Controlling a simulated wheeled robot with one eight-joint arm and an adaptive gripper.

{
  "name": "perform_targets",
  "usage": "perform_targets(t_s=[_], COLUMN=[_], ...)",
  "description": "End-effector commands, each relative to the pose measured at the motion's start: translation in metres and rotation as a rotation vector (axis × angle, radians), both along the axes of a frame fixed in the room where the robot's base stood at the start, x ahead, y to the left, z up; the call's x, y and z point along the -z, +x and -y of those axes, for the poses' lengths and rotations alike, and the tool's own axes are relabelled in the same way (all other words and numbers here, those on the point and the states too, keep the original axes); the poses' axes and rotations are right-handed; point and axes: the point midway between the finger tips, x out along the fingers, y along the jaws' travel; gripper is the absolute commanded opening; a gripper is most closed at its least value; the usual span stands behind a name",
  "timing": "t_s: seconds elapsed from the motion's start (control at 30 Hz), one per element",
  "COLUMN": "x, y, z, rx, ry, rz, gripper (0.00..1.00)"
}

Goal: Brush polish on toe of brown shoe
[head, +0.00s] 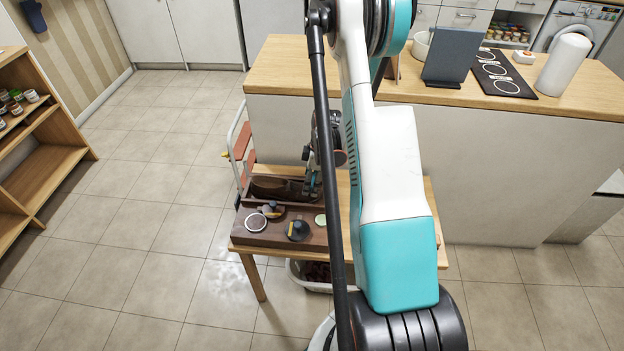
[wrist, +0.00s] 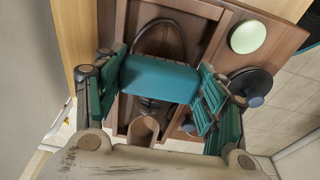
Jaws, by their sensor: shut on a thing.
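The brown shoe (head: 270,187) lies in a long compartment of the dark wooden tray (head: 240,236). In the wrist view its dark rounded toe (wrist: 160,38) points up, and its tan inside (wrist: 142,127) shows below. My gripper (head: 312,190) is at the right end of the compartment, over the toe end. In the wrist view my gripper (wrist: 161,82) is shut, its teal fingers at both sides of a teal block (wrist: 158,78), which looks like the brush. The block covers part of the shoe. Its underside is hidden, so I cannot tell whether it touches the toe.
The tray also bears a pale green round disc (wrist: 248,36), a black round tin (head: 298,230), a white-rimmed tin (head: 256,223) and a dark knobbed item (head: 270,210). A counter (head: 500,150) stands behind the small table. Open tiled floor (head: 150,200) lies to the left.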

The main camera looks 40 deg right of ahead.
Motion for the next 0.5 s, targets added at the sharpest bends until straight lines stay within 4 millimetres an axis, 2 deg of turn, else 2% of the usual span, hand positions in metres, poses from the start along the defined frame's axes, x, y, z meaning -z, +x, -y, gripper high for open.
perform_targets(t_s=[0.5], x=[0.0093], y=[0.0010], z=[-0.0014], rx=[0.000], ry=[0.000], rz=[0.000], gripper=[0.46])
